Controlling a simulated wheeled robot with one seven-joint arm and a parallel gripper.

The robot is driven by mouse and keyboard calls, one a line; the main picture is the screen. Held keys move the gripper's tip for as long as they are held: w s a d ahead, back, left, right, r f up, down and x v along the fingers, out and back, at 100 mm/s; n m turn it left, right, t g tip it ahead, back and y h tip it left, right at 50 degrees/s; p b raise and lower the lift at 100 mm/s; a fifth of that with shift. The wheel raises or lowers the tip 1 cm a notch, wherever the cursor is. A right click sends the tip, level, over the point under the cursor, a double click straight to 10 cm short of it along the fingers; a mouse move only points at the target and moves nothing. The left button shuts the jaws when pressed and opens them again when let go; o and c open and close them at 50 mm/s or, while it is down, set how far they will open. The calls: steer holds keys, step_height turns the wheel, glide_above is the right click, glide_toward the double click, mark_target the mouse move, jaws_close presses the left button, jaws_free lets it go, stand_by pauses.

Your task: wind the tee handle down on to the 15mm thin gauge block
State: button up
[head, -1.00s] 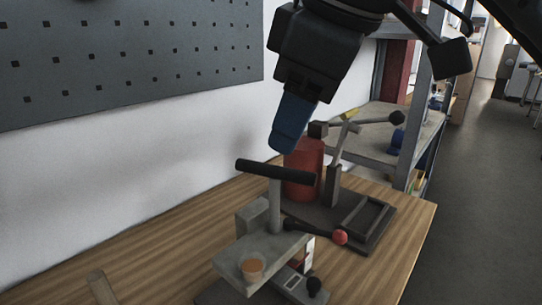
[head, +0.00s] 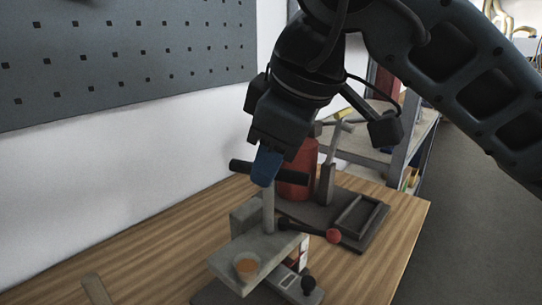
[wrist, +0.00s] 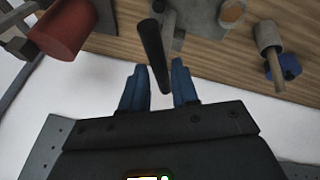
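The tee handle is a dark bar (head: 240,166) on top of a grey upright spindle (head: 268,212), above a grey clamp frame (head: 255,250). My gripper (head: 264,168), with blue fingers, is at the bar and hides its middle in the head view. In the wrist view my gripper (wrist: 158,76) is open, and the bar (wrist: 152,45) reaches in between its two fingers, with gaps on both sides. A small white and red piece (head: 303,252) shows under the frame's right side; I cannot tell whether it is the gauge block.
A red cylinder (head: 297,185) and a dark base with a rectangular frame (head: 360,215) stand close behind. A red-knobbed lever (head: 333,236) lies beside the spindle. A white wall and pegboard (head: 120,60) are at the left.

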jaws_close()
steer(key=shift+m+b, duration=0.3)
steer(key=shift+b, duration=0.25)
